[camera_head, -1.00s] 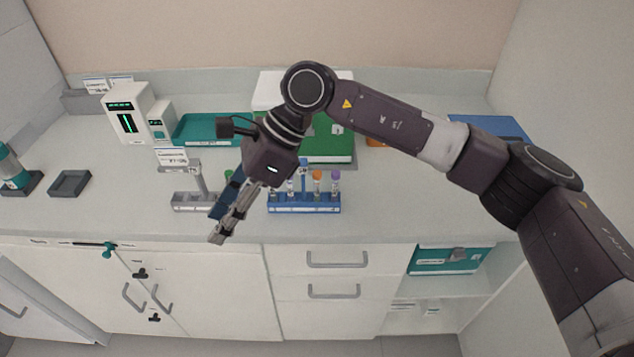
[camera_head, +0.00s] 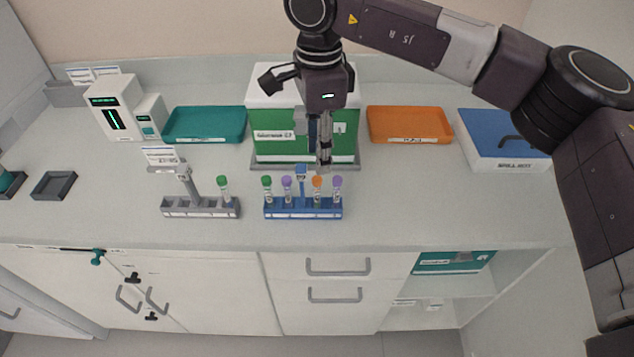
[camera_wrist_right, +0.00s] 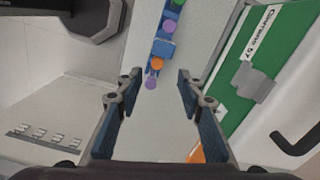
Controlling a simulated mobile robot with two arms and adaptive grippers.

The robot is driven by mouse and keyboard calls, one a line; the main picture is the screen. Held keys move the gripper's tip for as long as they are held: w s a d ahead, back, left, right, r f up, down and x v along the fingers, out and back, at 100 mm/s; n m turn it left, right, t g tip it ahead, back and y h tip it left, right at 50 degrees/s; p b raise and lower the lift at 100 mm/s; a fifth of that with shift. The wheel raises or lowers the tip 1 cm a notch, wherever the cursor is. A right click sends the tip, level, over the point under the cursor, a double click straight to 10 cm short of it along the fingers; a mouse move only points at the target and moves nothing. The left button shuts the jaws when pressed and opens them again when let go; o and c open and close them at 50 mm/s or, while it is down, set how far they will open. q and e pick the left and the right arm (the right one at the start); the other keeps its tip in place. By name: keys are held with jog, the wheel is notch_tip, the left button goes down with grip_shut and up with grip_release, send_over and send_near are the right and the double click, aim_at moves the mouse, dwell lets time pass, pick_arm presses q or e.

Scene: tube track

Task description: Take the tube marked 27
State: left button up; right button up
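A blue rack (camera_head: 303,213) on the counter holds several upright capped tubes: a green-capped tube (camera_head: 267,183), a purple-capped tube (camera_head: 287,184), an orange-capped tube (camera_head: 317,183) and another purple-capped tube (camera_head: 338,183). No number on them is readable, so I cannot tell which is 27. A grey rack (camera_head: 200,212) holds one green-capped tube (camera_head: 223,184). My right gripper (camera_head: 324,169) points down just behind the orange-capped tube. My left gripper is not in view.
A green-fronted white box (camera_head: 275,140) stands close behind the blue rack. A teal tray (camera_head: 205,125) and an orange tray (camera_head: 408,125) flank it. A blue-lidded box (camera_head: 500,135) stands right. Counter right of the blue rack is clear.

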aim_at(317, 178)
jog(key=shift+f, duration=0.3)
jog(key=shift+s+f+p, duration=0.1)
jog(key=shift+f+p, duration=0.2)
jog(key=shift+f, duration=0.05)
jog(key=shift+s+f+p, duration=0.2)
jog(key=shift+f+p, duration=0.25)
jog(key=shift+f, duration=0.15)
jog(key=shift+s+f+p, duration=0.15)
jog(key=shift+f+p, duration=0.3)
jog(key=shift+f, duration=0.15)
notch_tip(317, 178, down, 3)
jog(key=shift+w+a+r+p, duration=0.1)
jog(key=shift+w+r+p, duration=0.05)
jog(key=shift+p, duration=0.35)
jog(key=shift+f, duration=0.55)
jog(key=c, duration=0.9)
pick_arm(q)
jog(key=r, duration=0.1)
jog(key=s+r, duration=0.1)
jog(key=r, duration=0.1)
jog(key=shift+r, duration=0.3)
pick_arm(e)
jog(key=shift+c, duration=0.2)
